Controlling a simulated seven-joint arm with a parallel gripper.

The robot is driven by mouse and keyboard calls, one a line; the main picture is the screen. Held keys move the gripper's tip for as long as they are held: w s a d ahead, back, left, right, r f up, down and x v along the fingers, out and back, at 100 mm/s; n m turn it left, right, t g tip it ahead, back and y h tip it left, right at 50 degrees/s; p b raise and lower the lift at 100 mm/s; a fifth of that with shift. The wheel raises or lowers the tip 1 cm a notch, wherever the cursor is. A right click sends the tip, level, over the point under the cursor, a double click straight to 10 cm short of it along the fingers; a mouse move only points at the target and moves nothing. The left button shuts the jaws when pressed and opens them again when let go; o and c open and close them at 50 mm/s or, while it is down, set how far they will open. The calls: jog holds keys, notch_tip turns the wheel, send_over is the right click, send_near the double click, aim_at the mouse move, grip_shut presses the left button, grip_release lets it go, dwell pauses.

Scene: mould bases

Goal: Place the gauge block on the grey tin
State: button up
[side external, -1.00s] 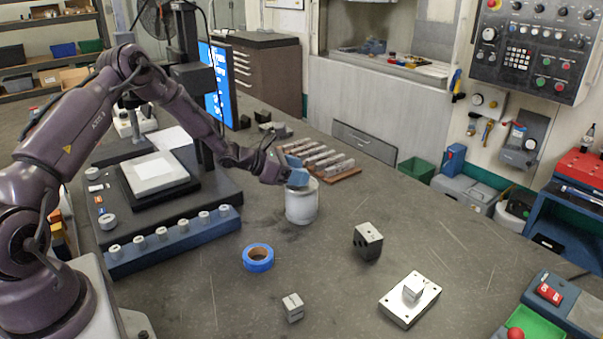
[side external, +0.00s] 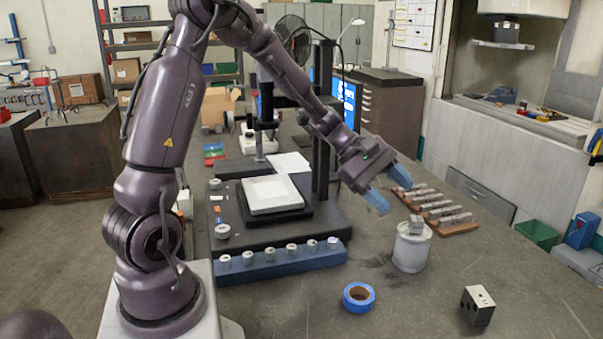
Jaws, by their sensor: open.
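The grey tin (side external: 411,251) is a pale grey cylinder standing on the bench, right of centre. A small grey metal block, which looks like the gauge block (side external: 416,225), rests on top of the tin. My gripper (side external: 389,188) has blue fingers spread apart with nothing between them. It is above and to the left of the tin, clear of the block.
A wooden rack (side external: 462,229) with several metal blocks lies behind the tin. A blue tape roll (side external: 358,297) and a dark drilled block (side external: 477,306) lie in front. A blue bar with several round knobs (side external: 282,266) is at the left.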

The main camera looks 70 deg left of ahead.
jog(key=s+d+r+m+g+y, duration=0.3)
jog(key=s+d+r+m, duration=0.35)
jog(key=s+m, duration=0.35)
jog(key=s+r+m+t+y, duration=0.1)
jog(key=s+r+m+y, duration=0.2)
jog(key=s+m, duration=0.6)
jog(key=shift+s+d+y, duration=0.15)
jog(key=shift+s+y, duration=0.55)
jog(key=shift+s, duration=0.25)
